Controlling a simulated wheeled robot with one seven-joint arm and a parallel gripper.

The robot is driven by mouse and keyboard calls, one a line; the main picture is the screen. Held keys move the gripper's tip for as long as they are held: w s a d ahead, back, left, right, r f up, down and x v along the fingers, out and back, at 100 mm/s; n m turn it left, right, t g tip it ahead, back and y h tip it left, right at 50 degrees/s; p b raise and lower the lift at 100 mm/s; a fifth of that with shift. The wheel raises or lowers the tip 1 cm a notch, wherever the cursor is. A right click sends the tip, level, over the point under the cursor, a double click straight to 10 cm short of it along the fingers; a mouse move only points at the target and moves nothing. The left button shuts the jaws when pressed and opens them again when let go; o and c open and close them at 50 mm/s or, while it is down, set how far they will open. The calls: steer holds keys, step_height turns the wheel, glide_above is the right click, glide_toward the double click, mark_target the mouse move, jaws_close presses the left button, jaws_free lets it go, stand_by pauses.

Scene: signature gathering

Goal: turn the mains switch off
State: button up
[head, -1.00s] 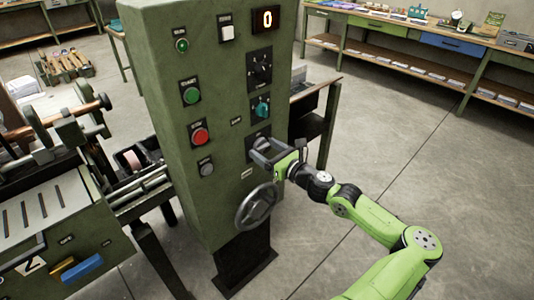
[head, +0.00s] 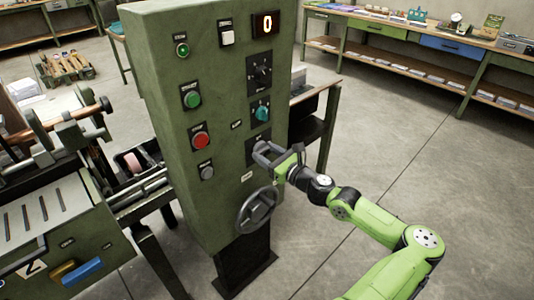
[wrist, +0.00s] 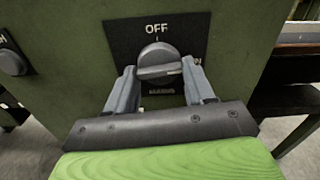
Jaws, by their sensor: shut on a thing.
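The mains switch is a round grey knob (wrist: 158,58) on a black plate on the green control cabinet (head: 205,60). In the wrist view the plate reads OFF above the knob, with a partly covered label to its right. The knob's raised grip bar lies roughly across the picture, slightly tilted. My gripper (wrist: 158,72) has one finger at each side of the knob and is shut on it. In the head view my gripper (head: 264,152) reaches the cabinet's lower right face from the right and hides most of the switch.
Green (head: 193,99) and red (head: 200,140) buttons sit left. A handwheel (head: 257,210) stands out just below my gripper. Floor to the right is clear.

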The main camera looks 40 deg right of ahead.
steer(key=n+p, duration=0.1)
steer(key=n, duration=0.7)
steer(key=shift+d+n, duration=0.1)
steer(key=shift+n, duration=0.3)
steer(key=n+b, duration=0.1)
steer(key=n, duration=0.3)
steer(key=shift+n, duration=0.3)
steer(key=shift+r+n+b, duration=0.1)
steer(key=shift+n+b, duration=0.9)
steer(key=shift+n, duration=0.8)
steer(key=o, duration=1)
steer(key=shift+s, duration=0.1)
steer(key=s+p, duration=0.1)
steer(key=s, duration=0.9)
steer(key=s+p, duration=0.1)
steer(key=s, duration=0.4)
steer(key=shift+s+d+p, duration=0.25)
steer(key=shift+p, duration=0.05)
